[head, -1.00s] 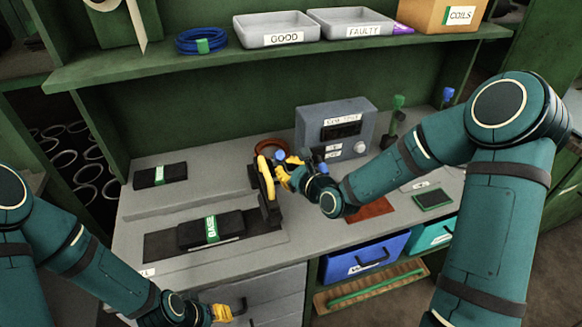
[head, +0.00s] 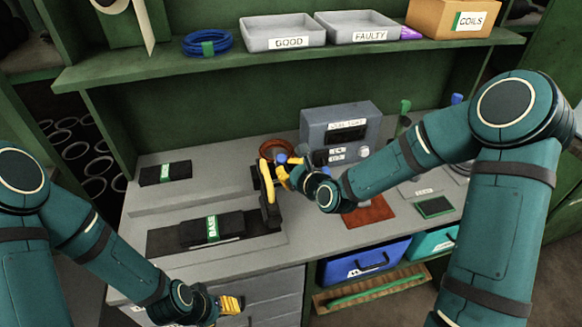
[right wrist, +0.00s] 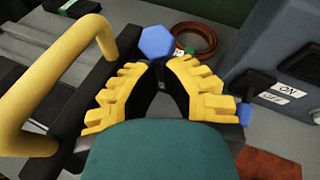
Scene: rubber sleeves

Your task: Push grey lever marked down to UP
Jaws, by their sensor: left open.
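My right gripper (head: 284,170) is at the black toggle clamp with a yellow handle (head: 267,178), right of the block marked BASE (head: 212,227). In the right wrist view its yellow fingertips (right wrist: 160,66) are close together, just short of a blue hexagonal knob (right wrist: 157,42); whether they touch anything is unclear. The yellow handle (right wrist: 50,75) stands left of them. I cannot make out a grey lever or an UP mark; the fingers may hide it. My left gripper (head: 232,304) is open and empty over the bench's front edge, by the grey drawers.
A grey control box (head: 342,114) stands behind my right gripper; its ON label (right wrist: 287,89) shows in the wrist view. A reddish-brown coil (head: 277,148) lies behind the clamp. A reddish mat (head: 369,211) lies to the right.

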